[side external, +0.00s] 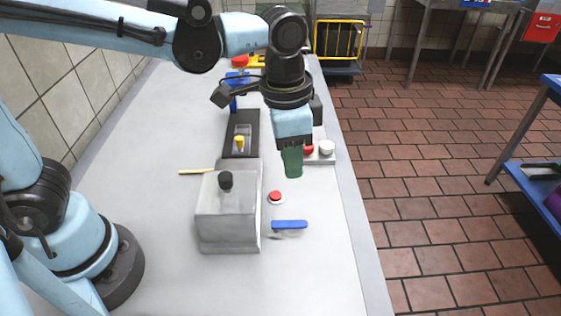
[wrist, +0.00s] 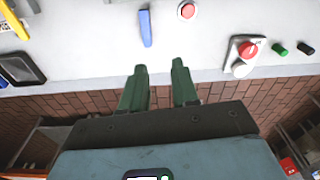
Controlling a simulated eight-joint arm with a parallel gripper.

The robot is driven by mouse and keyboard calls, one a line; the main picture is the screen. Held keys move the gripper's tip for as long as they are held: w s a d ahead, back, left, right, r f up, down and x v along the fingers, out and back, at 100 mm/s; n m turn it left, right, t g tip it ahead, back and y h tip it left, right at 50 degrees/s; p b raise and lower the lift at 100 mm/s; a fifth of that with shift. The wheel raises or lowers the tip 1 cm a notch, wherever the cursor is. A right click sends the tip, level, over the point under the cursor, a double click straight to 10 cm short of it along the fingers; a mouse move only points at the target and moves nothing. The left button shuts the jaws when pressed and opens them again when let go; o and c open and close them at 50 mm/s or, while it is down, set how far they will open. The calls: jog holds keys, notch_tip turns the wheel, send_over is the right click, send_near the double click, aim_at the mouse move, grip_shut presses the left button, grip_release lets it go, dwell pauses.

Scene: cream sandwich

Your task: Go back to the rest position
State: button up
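My gripper (side external: 292,162) hangs above the right part of the pale worktop (side external: 160,215) in the side external view, fingers down. In the wrist view, the two green fingers of my gripper (wrist: 159,66) are apart with nothing between them. The gripper is clear of the blue-handled tool (side external: 289,225), which lies on the worktop. That tool also shows in the wrist view (wrist: 145,28). A red button (side external: 275,197) sits on the worktop behind the tool.
A grey metal box (side external: 230,240) with a black knob stands left of the tool. A thin wooden-coloured stick (side external: 196,171) lies behind it. Farther back are a black tray (side external: 232,125) and, right, a red knob and a white knob (side external: 327,148). The front worktop is clear.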

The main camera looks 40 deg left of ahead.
jog(key=s+a+n+t, duration=0.3)
jog(key=a+n+t, duration=0.3)
jog(key=a, duration=1)
jog(key=shift+f+n, duration=0.2)
jog(key=shift+n, duration=0.6)
